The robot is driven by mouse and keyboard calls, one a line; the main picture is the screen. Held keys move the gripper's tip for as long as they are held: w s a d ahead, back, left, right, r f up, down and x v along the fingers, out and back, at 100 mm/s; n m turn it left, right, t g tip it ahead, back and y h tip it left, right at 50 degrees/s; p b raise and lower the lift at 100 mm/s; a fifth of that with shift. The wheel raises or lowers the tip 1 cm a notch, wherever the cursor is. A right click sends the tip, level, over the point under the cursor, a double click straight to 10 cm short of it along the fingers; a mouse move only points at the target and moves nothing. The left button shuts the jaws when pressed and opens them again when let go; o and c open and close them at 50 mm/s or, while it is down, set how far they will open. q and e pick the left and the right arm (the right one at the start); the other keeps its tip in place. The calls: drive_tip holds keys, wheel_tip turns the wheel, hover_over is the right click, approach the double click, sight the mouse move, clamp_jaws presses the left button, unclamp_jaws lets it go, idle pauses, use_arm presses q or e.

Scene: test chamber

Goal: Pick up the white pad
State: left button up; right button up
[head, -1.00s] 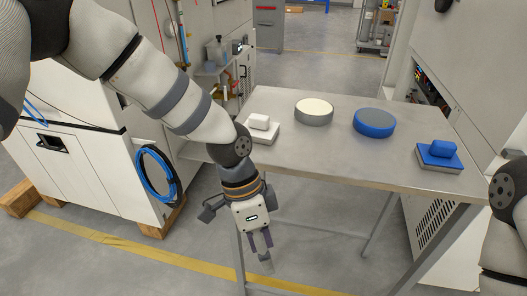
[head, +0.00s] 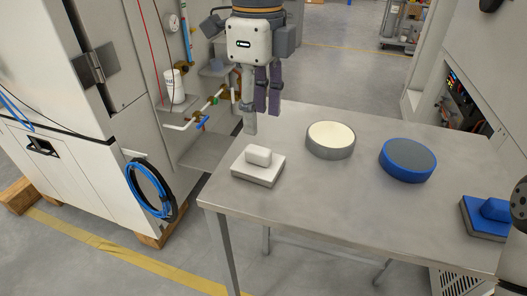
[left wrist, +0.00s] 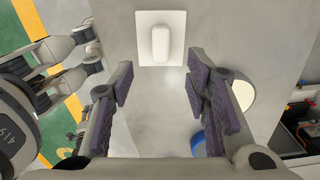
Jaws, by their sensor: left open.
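The white pad (head: 257,175) is a flat square slab with a small rounded white block on top. It lies near the left edge of the metal table (head: 330,205). My left gripper (head: 262,112) hangs fingers-down above and behind the pad in the head view, open and empty. In the left wrist view the pad (left wrist: 146,50) is at the top middle, just beyond the spread fingertips (left wrist: 160,80), and apart from them. My right gripper is not in view; only part of my right arm shows at the right edge of the head view.
A grey disc with a cream top (head: 330,140), a blue disc with a grey top (head: 407,160) and a blue block on a square base (head: 487,218) stand to the right on the table. A cabinet (head: 75,170) with a coiled blue hose is at the left. The table front is clear.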

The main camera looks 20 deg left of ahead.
sight(258, 149)
use_arm(q)
wheel_tip(258, 149, down, 9)
drive_tip(key=shift+a+r, duration=0.1)
drive_tip(key=shift+a, duration=0.05)
clamp_jaws()
